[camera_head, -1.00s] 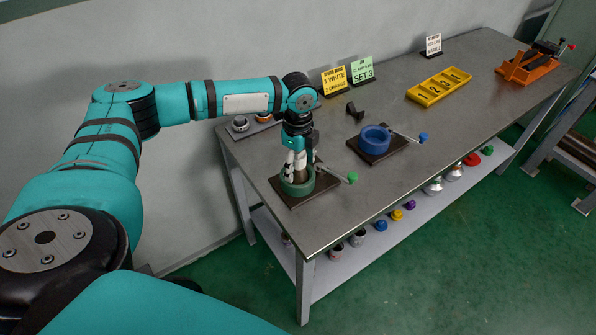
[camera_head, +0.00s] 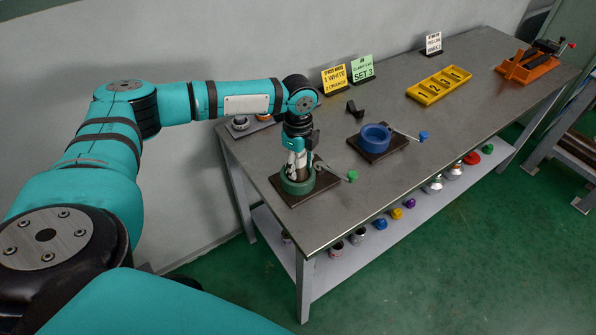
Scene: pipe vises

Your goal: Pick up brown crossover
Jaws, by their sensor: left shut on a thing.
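My left gripper (camera_head: 297,163) points down into the round green vise (camera_head: 298,187) at the near left of the table. Its white-tipped fingers are shut on a small brown piece, probably the brown crossover, which is mostly hidden by the fingers and the vise wall. I cannot tell whether the piece is clear of the vise. The green vise sits on a dark square plate and has a handle with a green knob (camera_head: 352,176). My right gripper is not in view.
A blue vise (camera_head: 375,139) stands right of the green one, with a small black part (camera_head: 354,108) behind it. A yellow numbered tray (camera_head: 440,86), signs and an orange vise (camera_head: 527,66) are farther back. Small coloured parts line the lower shelf (camera_head: 345,263).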

